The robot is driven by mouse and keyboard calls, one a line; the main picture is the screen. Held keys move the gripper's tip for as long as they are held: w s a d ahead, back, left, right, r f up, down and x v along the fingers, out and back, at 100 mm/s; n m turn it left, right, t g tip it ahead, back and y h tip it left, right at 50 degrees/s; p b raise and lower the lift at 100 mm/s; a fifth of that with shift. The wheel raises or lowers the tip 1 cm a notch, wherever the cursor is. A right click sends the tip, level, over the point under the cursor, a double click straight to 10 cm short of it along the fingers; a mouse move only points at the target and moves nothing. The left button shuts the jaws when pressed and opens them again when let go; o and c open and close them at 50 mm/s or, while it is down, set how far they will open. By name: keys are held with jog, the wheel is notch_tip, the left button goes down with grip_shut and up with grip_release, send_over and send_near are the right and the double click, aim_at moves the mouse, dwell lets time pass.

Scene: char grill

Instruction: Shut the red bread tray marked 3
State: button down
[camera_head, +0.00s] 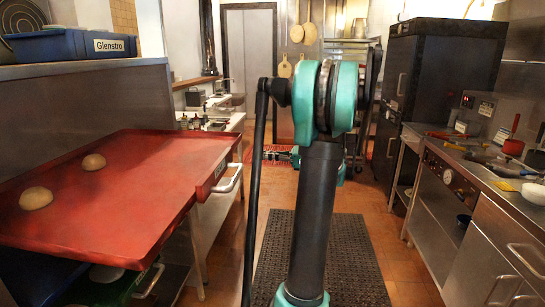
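A large red bread tray (130,200) fills the left side, extending out toward the aisle. Two round buns lie on it. Its front edge carries a metal handle (229,180) and a small pale label (220,167), whose number is too small to read. My arm stands upright in the middle, to the right of the tray. A dark end part that looks like my gripper (273,156) shows partly behind the arm, apart from the tray handle. Its fingers are too small and hidden to tell whether they are open or shut.
A green tray (112,288) with a handle is below the red one. A blue "Glenstro" crate (70,45) sits above left. A black mat (350,262) covers the aisle floor. A steel counter (480,185) and black cabinet (440,75) bound the right side.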

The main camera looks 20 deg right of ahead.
aim_at(147, 148)
jog(key=x, duration=0.8)
jog(key=shift+a, duration=0.15)
jog(key=x, duration=3.6)
jog(key=shift+w+a, duration=0.2)
jog(key=shift+a, duration=0.05)
jog(key=shift+r, duration=0.1)
